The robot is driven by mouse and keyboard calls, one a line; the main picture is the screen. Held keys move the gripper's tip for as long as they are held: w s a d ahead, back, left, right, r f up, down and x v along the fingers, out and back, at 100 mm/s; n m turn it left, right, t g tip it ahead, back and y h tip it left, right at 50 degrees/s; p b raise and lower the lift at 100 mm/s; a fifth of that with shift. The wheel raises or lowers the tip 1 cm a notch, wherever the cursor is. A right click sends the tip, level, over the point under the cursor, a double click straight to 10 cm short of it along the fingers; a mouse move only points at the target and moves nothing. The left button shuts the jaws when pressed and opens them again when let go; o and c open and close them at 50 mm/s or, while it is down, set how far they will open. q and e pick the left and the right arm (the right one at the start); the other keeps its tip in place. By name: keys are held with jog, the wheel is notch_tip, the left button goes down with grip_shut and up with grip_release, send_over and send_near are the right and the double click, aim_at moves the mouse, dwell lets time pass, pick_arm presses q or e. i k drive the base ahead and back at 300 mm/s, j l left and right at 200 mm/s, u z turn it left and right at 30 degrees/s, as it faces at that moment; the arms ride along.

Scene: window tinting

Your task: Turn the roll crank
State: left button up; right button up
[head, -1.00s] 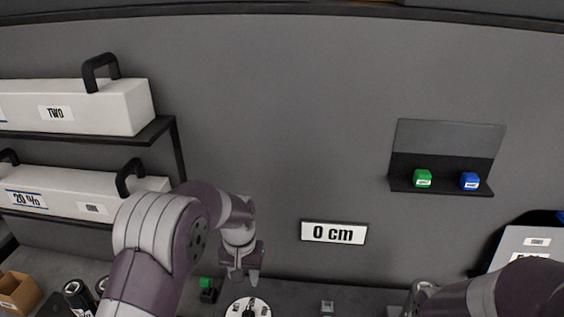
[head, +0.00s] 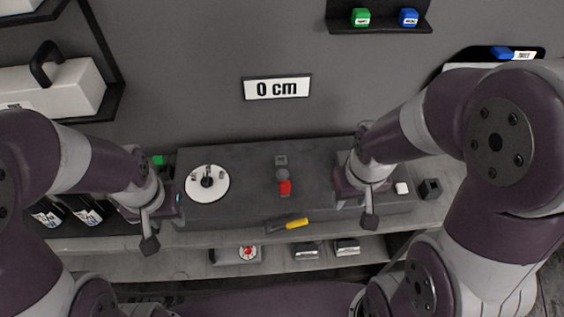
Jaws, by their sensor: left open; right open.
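A dark grey bench unit (head: 245,205) stands below the wall. A round white disc (head: 198,191) with a dark hub and small upright parts is on its left half. A small grey fitting with a red knob (head: 285,187) is near its middle. I cannot tell for sure which is the roll crank. My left gripper (head: 149,244) is open and empty, left of the white disc. My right gripper (head: 370,220) is open and empty, right of the red knob. Both point downward, apart from these parts.
A yellow-handled tool (head: 296,223) lies at the bench's front edge. Black bottles (head: 88,209) stand at the left. A white block (head: 402,188) and a dark block (head: 430,188) are at the right. Green (head: 361,17) and blue (head: 408,17) blocks sit on a wall shelf.

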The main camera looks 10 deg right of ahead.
aim_at(282, 176)
jog(key=l+z, duration=0.6)
jog(key=z, duration=0.15)
jog(key=l+z, duration=0.4)
jog(key=i+l, duration=0.1)
jog(key=l, duration=0.3)
jog(key=l+z, duration=0.1)
jog(key=l, duration=0.35)
jog(key=i+l, duration=0.15)
jog(key=l, duration=0.25)
jog(key=i+l+z, duration=0.1)
jog(key=l, duration=0.3)
jog(key=i+l, duration=0.1)
jog(key=l, duration=0.3)
jog(key=i+l+z, duration=0.1)
jog(key=l, duration=0.3)
jog(key=i+l, duration=0.1)
jog(key=l, duration=0.3)
jog(key=i+l+z, duration=0.1)
jog(key=l, duration=0.3)
jog(key=u, duration=3.05)
